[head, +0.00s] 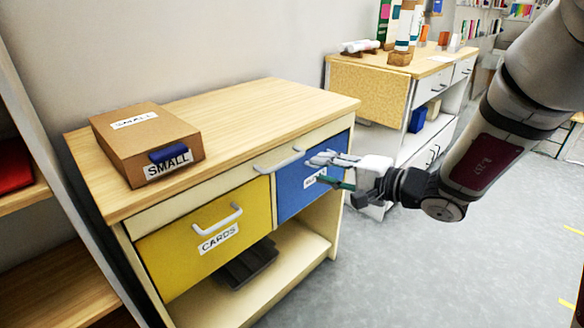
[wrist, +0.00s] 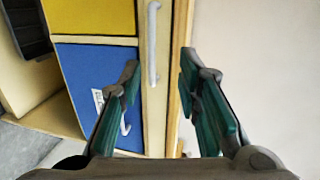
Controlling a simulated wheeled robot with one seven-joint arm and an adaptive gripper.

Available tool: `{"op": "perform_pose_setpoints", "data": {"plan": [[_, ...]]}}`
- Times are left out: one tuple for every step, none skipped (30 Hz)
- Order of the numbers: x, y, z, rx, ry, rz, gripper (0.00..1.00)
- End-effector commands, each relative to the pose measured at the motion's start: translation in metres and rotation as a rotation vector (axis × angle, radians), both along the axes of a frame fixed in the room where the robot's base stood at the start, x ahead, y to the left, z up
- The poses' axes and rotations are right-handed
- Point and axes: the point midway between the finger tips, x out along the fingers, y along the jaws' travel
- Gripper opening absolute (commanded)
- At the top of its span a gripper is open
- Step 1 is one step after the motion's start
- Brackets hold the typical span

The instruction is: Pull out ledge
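The ledge (head: 205,186) is a long cream strip under the wooden top of the near cabinet, with a pale grey bar handle (head: 279,160) at its middle. It looks pushed in, about flush with the front. My gripper (head: 334,170) is in front of the blue drawer's upper part, right of the handle. In the wrist view my gripper (wrist: 160,62) is open and empty. The ledge (wrist: 155,120) runs upright between its fingers there, and the handle (wrist: 152,45) lies between and beyond the fingertips. I see no contact with the handle.
Below the ledge are a yellow drawer (head: 190,248) labelled CARDS and a blue drawer (head: 291,188), both shut. A cardboard box (head: 128,172) labelled SMALL stands on the top (head: 270,107). Another table (head: 352,89) stands behind. The floor (head: 440,270) at right is clear.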

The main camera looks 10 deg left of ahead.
Motion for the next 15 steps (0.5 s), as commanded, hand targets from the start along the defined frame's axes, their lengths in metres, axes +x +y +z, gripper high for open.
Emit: {"op": "perform_pose_setpoints", "data": {"plan": [[0.008,-0.003,-0.012,0.004,-0.001,-0.024,0.31],[0.011,-0.004,-0.015,0.007,-0.004,-0.036,0.31],[0.014,-0.005,-0.018,0.008,-0.006,-0.046,0.31],[0.017,-0.005,-0.019,0.008,-0.007,-0.052,0.31],[0.018,-0.004,-0.02,0.009,-0.008,-0.055,0.31],[0.021,-0.002,-0.021,0.009,-0.009,-0.057,0.31],[0.022,0.0,-0.021,0.009,-0.009,-0.057,0.31],[0.024,0.003,-0.022,0.009,-0.009,-0.057,0.31],[0.028,0.008,-0.022,0.01,-0.011,-0.056,0.31],[0.03,0.011,-0.023,0.01,-0.01,-0.055,0.31],[0.033,0.016,-0.025,0.01,-0.009,-0.054,0.31],[0.038,0.022,-0.027,0.01,-0.009,-0.054,0.31],[0.042,0.026,-0.028,0.011,-0.009,-0.054,0.31],[0.045,0.031,-0.029,0.01,-0.009,-0.053,0.31],[0.05,0.037,-0.031,0.01,-0.009,-0.055,0.31]]}}
